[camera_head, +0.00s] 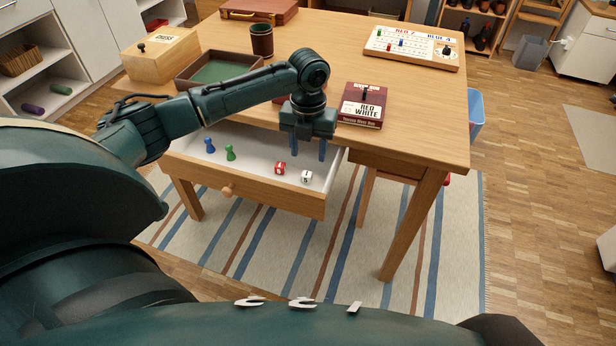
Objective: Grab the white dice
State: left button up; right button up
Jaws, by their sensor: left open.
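The white dice (306,177) lies in the open drawer (262,200), near its front right corner. A red dice (280,168) lies just left of it. My left gripper (308,156) points down over the right part of the drawer, with its two blue fingers apart and nothing between them. The fingertips show a little above the white dice in the picture, toward the back of the drawer; their exact height is hard to tell. My right gripper is not in view.
A blue pawn (209,146) and a green pawn (230,153) stand in the drawer's left part. On the table are a red box (362,106), a green-lined tray (192,82), a brown cup (262,40), a wooden box (160,57) and a scoreboard (412,47).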

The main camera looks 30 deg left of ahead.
aim_at(307, 174)
pick_arm(q)
notch_tip(307, 174, down, 2)
jog(key=shift+f, duration=0.15)
jog(key=f+b, duration=0.1)
jog(key=f, duration=0.4)
jog(key=shift+s, duration=0.2)
jog(key=shift+c, duration=0.2)
grip_shut()
